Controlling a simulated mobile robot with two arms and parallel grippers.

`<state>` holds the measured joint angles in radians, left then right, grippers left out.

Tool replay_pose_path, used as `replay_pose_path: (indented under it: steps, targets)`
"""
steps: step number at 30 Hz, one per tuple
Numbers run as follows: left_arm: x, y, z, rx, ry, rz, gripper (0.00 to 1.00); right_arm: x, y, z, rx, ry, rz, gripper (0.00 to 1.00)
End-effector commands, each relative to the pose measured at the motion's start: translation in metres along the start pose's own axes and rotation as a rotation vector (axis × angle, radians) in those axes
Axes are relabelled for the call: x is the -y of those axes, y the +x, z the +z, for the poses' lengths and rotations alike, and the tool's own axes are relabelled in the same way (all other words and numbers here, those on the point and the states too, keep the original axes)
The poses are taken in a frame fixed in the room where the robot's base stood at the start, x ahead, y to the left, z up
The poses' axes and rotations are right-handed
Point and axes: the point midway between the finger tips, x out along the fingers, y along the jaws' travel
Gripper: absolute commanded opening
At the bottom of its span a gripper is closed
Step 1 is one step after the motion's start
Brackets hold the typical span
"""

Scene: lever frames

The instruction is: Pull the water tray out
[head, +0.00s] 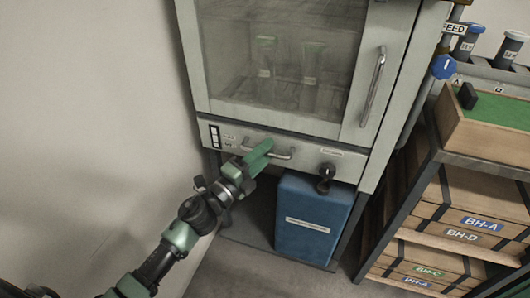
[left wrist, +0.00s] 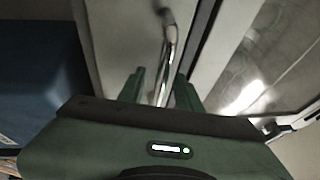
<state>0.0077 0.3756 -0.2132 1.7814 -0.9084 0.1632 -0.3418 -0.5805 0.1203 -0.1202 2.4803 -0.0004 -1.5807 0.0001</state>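The water tray front (head: 308,152) appears to be the pale panel below the glass door of the cabinet. Its bar handle (head: 284,156) is partly covered by my left gripper (head: 264,150). In the left wrist view, the handle (left wrist: 170,45) runs between the two green fingers of my left gripper (left wrist: 161,86). The fingers stand apart, with a gap visible beside the bar, so the gripper is open around it. The panel looks flush with the cabinet. My right gripper is not in view.
The glass door (head: 280,60) above has its own upright handle (head: 373,85). A blue container (head: 313,215) stands below. A wooden shelf rack (head: 450,145) with boxes is at right. Bare wall is at left.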

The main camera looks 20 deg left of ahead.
Motion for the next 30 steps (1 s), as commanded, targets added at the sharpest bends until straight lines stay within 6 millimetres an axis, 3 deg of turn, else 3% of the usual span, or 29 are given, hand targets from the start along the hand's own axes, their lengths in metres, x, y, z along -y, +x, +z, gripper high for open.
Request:
replay_pose_path:
  steps: [2,6,30]
  targets:
    - [-0.0002,-0.0002,-0.0001,0.0,-0.001,0.0,0.34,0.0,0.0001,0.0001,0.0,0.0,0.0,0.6]
    - [-0.0003,-0.0004,-0.0001,0.0,-0.001,0.0,0.0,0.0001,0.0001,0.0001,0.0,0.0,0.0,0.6]
    - [-0.0008,-0.0007,-0.0002,0.0,-0.001,0.001,0.0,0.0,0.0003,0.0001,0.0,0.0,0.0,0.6]
